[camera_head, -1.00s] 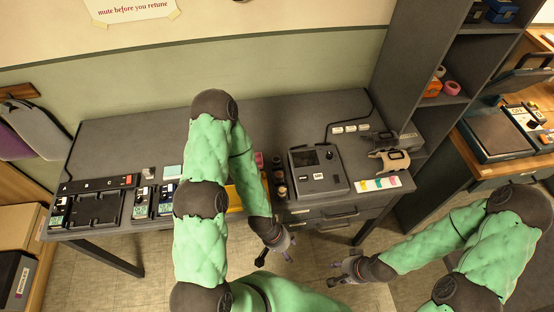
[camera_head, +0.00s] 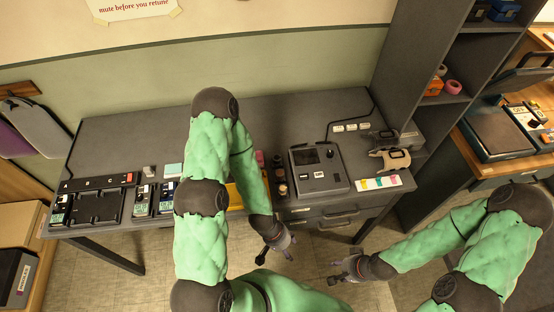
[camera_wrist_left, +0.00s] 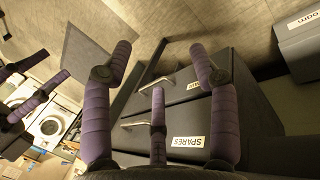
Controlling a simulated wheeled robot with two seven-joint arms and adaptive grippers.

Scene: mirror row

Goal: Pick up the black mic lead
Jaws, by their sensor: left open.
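A thin black cable (camera_head: 350,122) runs along the back right of the desk toward the grey box with a screen; I cannot tell whether it is the black mic lead. No other lead is clear. My left gripper (camera_head: 274,252) hangs in front of the desk, below its top. In the left wrist view its purple fingers (camera_wrist_left: 158,105) are spread and empty, facing drawers, one marked SPARES (camera_wrist_left: 188,142). My right gripper (camera_head: 338,271) is low to the right of it, fingers apart, with nothing seen between them. My left arm hides the middle of the desk.
The grey box with a screen (camera_head: 318,168) stands on the desk's right half. A beige clamp-like item (camera_head: 391,159) and a card with coloured strips (camera_head: 374,183) are to its right. Black trays (camera_head: 98,206) line the left front. A tall shelf (camera_head: 420,70) borders the right.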

